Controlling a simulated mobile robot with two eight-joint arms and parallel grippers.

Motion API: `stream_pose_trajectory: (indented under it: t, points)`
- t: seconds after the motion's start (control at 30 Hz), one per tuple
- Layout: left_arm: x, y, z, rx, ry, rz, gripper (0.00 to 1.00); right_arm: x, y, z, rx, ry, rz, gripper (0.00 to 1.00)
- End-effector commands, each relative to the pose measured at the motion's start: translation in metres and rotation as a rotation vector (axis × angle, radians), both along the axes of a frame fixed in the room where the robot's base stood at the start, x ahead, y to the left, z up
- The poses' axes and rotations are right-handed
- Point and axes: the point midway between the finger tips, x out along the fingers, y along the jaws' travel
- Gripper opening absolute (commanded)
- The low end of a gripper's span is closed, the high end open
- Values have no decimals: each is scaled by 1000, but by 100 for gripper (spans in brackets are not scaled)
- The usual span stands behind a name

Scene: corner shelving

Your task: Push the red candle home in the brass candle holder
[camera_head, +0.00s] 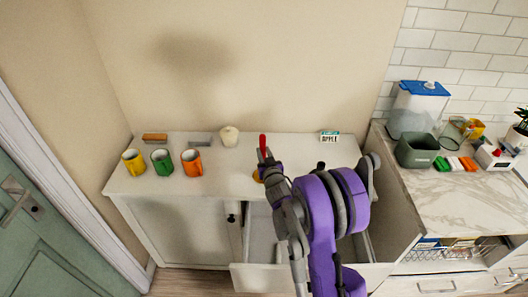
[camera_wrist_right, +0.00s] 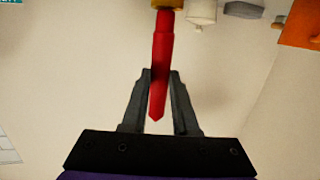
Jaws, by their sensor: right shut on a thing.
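The red candle (camera_head: 263,142) stands upright above the white cabinet top in the head view. My right gripper (camera_head: 267,163) is shut on it, with the tip sticking up above the fingers. In the right wrist view the candle (camera_wrist_right: 161,62) runs between the two fingers (camera_wrist_right: 159,98), and its far end meets the brass candle holder (camera_wrist_right: 167,3) at the top edge of the picture. In the head view only a bit of the brass holder (camera_head: 257,177) shows beside my gripper. How deep the candle sits in it cannot be told. My left gripper is not in view.
A cream pot (camera_head: 229,136) and a small sign (camera_head: 330,136) stand behind. An open drawer (camera_head: 255,279) juts out below my arm. The right counter is crowded.

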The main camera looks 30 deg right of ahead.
Motion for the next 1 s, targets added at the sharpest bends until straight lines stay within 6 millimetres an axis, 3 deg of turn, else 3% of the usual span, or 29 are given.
stream_pose_trajectory:
  t: [0.87, 0.9, 1.0]
  points:
    - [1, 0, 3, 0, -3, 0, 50, 0, 0, -22, 1, 0, 0, 0]
    - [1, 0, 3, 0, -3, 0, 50, 0, 0, -22, 0, 0, 0, 31]
    - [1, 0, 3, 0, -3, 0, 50, 0, 0, -22, 0, 0, 0, 49]
